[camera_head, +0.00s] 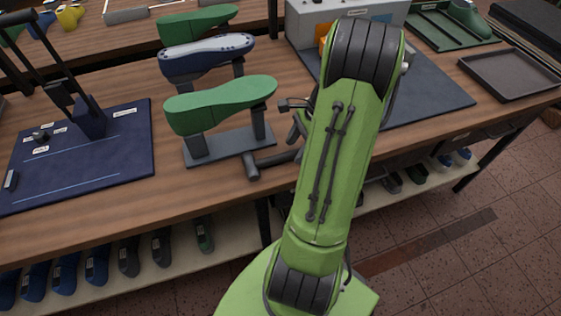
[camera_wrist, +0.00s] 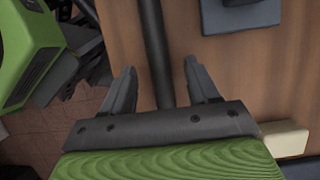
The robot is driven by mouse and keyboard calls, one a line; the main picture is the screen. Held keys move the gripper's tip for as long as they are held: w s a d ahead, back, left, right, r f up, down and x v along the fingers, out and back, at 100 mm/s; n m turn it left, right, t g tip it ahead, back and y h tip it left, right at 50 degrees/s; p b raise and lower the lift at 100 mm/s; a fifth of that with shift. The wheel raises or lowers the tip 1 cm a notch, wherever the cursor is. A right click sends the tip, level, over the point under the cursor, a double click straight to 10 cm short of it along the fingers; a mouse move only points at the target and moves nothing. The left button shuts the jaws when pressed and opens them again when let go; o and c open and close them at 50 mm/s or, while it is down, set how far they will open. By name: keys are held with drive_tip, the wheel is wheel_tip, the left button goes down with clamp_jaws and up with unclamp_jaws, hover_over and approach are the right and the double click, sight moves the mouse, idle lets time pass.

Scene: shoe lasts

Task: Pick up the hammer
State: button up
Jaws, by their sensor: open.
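The hammer lies on the wooden bench, with its dark head (camera_head: 250,165) just in front of the grey base of a shoe-last stand. Its dark handle (camera_head: 280,157) runs right until my green arm hides it. In the wrist view the long dark handle (camera_wrist: 155,45) runs down from the top edge into the space between my fingers. My gripper (camera_wrist: 160,72) is open, with one finger on each side of the handle and a gap to each. Whether the handle lies at fingertip depth or lower is unclear. In the head view my arm mostly hides the gripper.
The stand (camera_head: 228,144) bears a green last (camera_head: 220,103) close behind the hammer. A blue mat (camera_head: 85,160) lies left, and a dark tray (camera_head: 510,76) sits far right. A cream block (camera_wrist: 285,139) shows beside the gripper. Lasts fill the lower shelf.

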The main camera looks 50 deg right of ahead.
drive_tip(key=shift+x, duration=0.8)
drive_tip(key=shift+c, duration=0.2)
drive_tip(key=shift+r, duration=0.1)
drive_tip(key=c, duration=1)
